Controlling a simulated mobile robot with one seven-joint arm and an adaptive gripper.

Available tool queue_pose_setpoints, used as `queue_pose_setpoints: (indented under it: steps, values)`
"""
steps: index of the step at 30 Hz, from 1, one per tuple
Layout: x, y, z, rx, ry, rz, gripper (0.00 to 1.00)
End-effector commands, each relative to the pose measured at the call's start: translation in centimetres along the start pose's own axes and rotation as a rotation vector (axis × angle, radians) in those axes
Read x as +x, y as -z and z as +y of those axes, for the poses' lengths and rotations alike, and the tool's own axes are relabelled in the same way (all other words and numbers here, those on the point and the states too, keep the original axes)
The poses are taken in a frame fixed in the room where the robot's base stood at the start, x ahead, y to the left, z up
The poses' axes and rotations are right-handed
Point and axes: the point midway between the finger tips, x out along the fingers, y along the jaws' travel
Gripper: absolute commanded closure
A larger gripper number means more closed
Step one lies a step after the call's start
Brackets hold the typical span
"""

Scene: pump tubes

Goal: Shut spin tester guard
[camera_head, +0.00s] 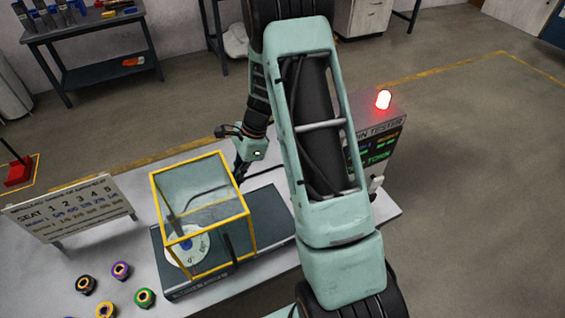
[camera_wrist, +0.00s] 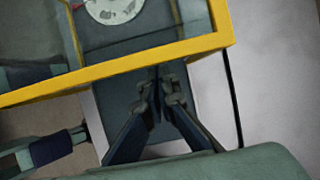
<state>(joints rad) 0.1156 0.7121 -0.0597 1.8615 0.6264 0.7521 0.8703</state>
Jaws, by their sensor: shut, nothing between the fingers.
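The spin tester guard (camera_head: 203,212) is a clear box with a yellow frame, standing over a pale disc (camera_head: 187,246) on the left part of the dark tester base (camera_head: 268,222). A dark upright handle shows on its near right side. In the wrist view the guard's yellow bar (camera_wrist: 120,72) crosses the picture, with the disc (camera_wrist: 113,8) beyond it. My gripper (camera_head: 239,177) is at the guard's far right side, fingers pointing down. In the wrist view my gripper (camera_wrist: 160,88) is shut and empty, close to the yellow bar; I cannot tell if they touch.
A tester panel with a lit red lamp (camera_head: 383,99) stands at the right, partly behind my arm. A seat-number sign (camera_head: 68,208) stands at the left. Several coloured ringed parts (camera_head: 121,270) lie in front of it on the white table (camera_head: 150,228).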

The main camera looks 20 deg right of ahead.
Motion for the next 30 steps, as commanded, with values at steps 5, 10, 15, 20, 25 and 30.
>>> queue_pose_setpoints:
  steps: [5, 10, 15, 20, 25, 30]
  values:
    - [1.7, -4.4, 0.0, -0.004, -0.002, -0.001, 1.0]
    - [2.7, -6.8, 0.0, -0.002, 0.0, 0.0, 1.0]
    - [3.2, -8.0, 0.0, 0.0, 0.0, 0.0, 1.0]
    - [3.3, -8.3, 0.0, 0.0, 0.0, -0.001, 1.0]
    - [3.4, -8.5, 0.0, -0.001, -0.001, -0.004, 1.0]
    - [3.4, -8.5, 0.0, -0.002, -0.001, -0.006, 1.0]
